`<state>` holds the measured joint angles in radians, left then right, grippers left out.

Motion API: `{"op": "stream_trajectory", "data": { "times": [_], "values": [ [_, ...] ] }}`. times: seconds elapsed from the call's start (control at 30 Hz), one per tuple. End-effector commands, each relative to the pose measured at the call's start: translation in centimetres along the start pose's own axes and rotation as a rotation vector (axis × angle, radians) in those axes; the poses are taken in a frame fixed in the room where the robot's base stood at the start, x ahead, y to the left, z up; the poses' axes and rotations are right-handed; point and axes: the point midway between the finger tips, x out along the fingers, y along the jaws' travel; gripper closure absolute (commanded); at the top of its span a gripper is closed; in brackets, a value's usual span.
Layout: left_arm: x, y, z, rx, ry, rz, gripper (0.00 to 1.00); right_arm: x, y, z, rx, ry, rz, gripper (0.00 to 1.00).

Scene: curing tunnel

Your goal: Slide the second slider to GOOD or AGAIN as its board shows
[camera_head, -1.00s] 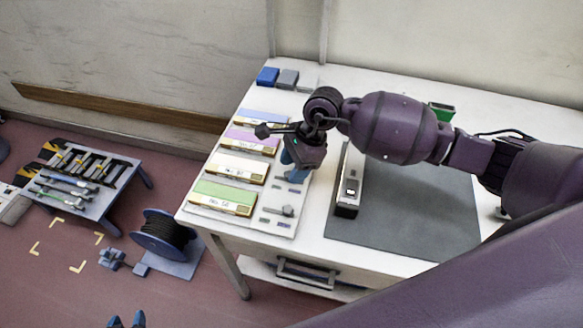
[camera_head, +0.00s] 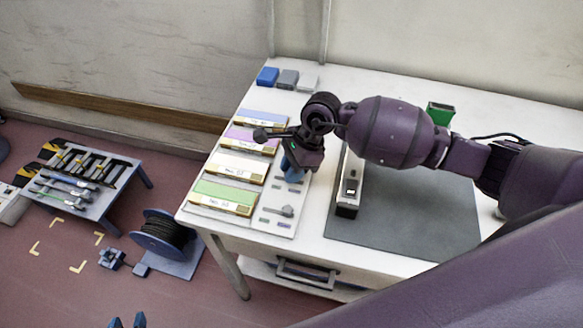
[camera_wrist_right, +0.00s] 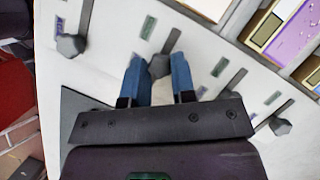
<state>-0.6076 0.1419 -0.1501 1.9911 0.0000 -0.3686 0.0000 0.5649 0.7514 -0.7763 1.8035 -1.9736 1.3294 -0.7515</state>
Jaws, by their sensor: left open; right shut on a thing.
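Boards with coloured strips lie along the table's left side: blue (camera_head: 262,119), purple (camera_head: 250,139), white (camera_head: 237,167) and green (camera_head: 222,196). Their lettering is too small to read. A pale slider panel (camera_head: 272,229) runs beside them, with slots and small labels. My right gripper (camera_head: 291,172) is down at the row by the white board, its blue fingers shut on a slider knob (camera_wrist_right: 158,66). Its arm hides the slots behind it. Other knobs show in the right wrist view, one to the left (camera_wrist_right: 70,45) and one to the right (camera_wrist_right: 280,126). My left gripper (camera_head: 127,321) is open and empty at the bottom edge.
A long device (camera_head: 347,190) stands on a dark mat (camera_head: 410,225) right of the panel. Small blocks (camera_head: 288,78) and a green bin (camera_head: 439,114) stand at the back. On the floor are a tool rack (camera_head: 85,180) and a cable reel (camera_head: 165,235).

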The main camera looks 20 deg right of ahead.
Motion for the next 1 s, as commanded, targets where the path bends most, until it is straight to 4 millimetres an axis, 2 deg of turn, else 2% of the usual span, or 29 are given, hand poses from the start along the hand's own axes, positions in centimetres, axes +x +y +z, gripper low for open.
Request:
{"op": "stream_trajectory", "data": {
  "times": [0.3, 0.6, 0.63, 0.77, 0.8, 1.0],
  "values": [
    [0.6, 0.2, 1.4, 0.001, -0.013, 0.002, 0.57, 0.9, -1.4, 1.8, -0.002, -0.002, 0.000, 1.00],
    [0.8, 0.2, 1.1, 0.002, -0.007, 0.003, 0.57, 0.7, -1.6, 2.1, -0.002, -0.005, -0.004, 1.00],
    [0.8, 0.2, 1.0, 0.002, -0.006, 0.003, 0.57, 0.7, -1.6, 2.1, -0.002, -0.005, -0.004, 0.73],
    [0.8, 0.2, 1.0, 0.002, -0.005, 0.003, 0.57, 0.7, -1.6, 2.1, -0.001, -0.004, -0.003, 0.53],
    [0.8, 0.2, 1.0, 0.002, -0.005, 0.003, 0.57, 0.7, -1.6, 2.1, -0.001, -0.003, -0.003, 0.50],
    [0.8, 0.2, 0.9, 0.002, -0.004, 0.003, 0.57, 0.8, -1.6, 2.0, -0.001, -0.002, -0.001, 0.50]
  ]
}}
